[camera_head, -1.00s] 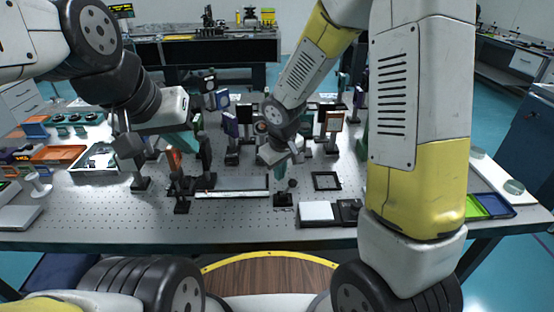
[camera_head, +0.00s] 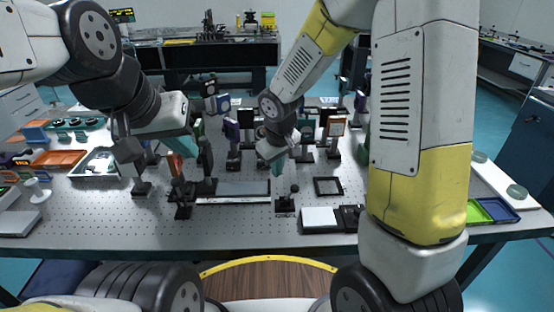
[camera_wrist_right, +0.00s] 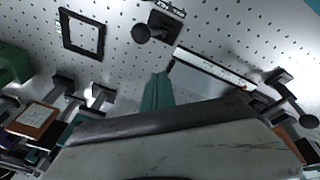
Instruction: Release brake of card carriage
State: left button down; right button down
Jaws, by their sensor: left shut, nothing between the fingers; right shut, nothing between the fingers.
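A black lever with a round ball knob (camera_head: 295,188) stands on a small dark base (camera_head: 284,206) near the front middle of the table. In the right wrist view the knob (camera_wrist_right: 141,34) and the labelled base (camera_wrist_right: 165,22) lie at the top. A pale marked rail (camera_head: 232,199) runs left of the base; it also shows in the wrist view (camera_wrist_right: 212,70). I cannot tell which part is the card carriage. My right gripper (camera_head: 277,168), with teal fingers, is shut and empty, behind the knob and apart from it. My left gripper (camera_head: 186,146) is shut and empty above the optics at left.
A black square frame (camera_head: 328,187) lies right of the lever. A white pad (camera_head: 319,217) lies at the front edge. Several post-mounted optics stand behind my right gripper and under my left. An orange tray (camera_head: 58,158) is at far left. Bare table lies in front of the rail.

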pick_arm(q)
jog(key=shift+w+a, duration=0.3)
jog(key=shift+a, duration=0.05)
pick_arm(e)
notch_tip(320, 180, up, 9)
jog(key=s+d, duration=0.1)
jog(key=d, duration=0.1)
jog(key=shift+s+d, duration=0.15)
jog(key=shift+d, duration=0.15)
jog(key=s+d+r+m+t+y, duration=0.1)
jog(key=s+d+r+m, duration=0.2)
jog(key=s, duration=0.5)
jog(key=s+d+r+m+t+y, duration=0.1)
jog(key=s+d+r+m+t, duration=0.1)
jog(key=s+d+r, duration=0.3)
jog(key=s+r+m, duration=0.1)
jog(key=s+r, duration=0.2)
jog(key=shift+s+m, duration=0.4)
